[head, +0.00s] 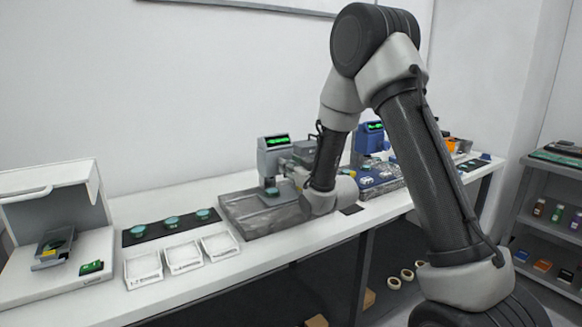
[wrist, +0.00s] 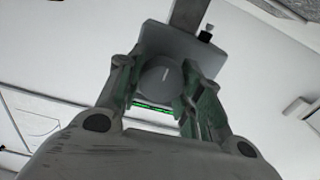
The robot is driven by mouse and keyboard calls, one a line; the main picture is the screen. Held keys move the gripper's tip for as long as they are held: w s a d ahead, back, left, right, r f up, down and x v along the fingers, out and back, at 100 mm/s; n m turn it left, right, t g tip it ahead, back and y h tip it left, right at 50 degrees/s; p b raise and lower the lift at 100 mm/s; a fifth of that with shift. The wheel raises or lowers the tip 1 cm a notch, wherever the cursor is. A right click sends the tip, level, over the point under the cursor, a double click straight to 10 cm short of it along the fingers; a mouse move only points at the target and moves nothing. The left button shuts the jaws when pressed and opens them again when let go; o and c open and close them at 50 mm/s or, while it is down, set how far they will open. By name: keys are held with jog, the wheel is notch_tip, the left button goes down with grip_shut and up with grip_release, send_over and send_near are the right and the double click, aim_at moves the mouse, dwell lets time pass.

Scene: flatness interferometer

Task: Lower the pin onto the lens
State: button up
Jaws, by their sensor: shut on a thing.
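A grey gauge (head: 274,156) with a lit green display stands on a dark stone plate (head: 236,212). A small teal lens (head: 271,191) sits below its head. The pin is too small to make out, so I cannot tell whether it touches the lens. In the wrist view, my gripper (wrist: 160,68) is shut on a round grey knob (wrist: 160,78) with a short white mark, one finger on each side. The knob is on the grey gauge body (wrist: 172,38). In the head view my arm partly hides the right side of the gauge.
A dark mat (head: 140,235) with several teal lenses and white trays (head: 183,254) are to the left. An open white cabinet (head: 50,190) stands at the far left. A blue gauge (head: 368,139) stands right, behind my arm. Shelves (head: 545,200) are at far right.

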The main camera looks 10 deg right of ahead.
jog(key=n, duration=0.5)
jog(key=shift+a, duration=0.1)
jog(key=n, duration=0.5)
jog(key=shift+f+n, duration=0.1)
jog(key=shift+n, duration=0.3)
jog(key=n, duration=0.4)
jog(key=shift+s+a+f, duration=0.1)
jog(key=n, duration=0.5)
jog(key=shift+f, duration=0.1)
jog(key=shift+n, duration=0.4)
jog(key=o, duration=1)
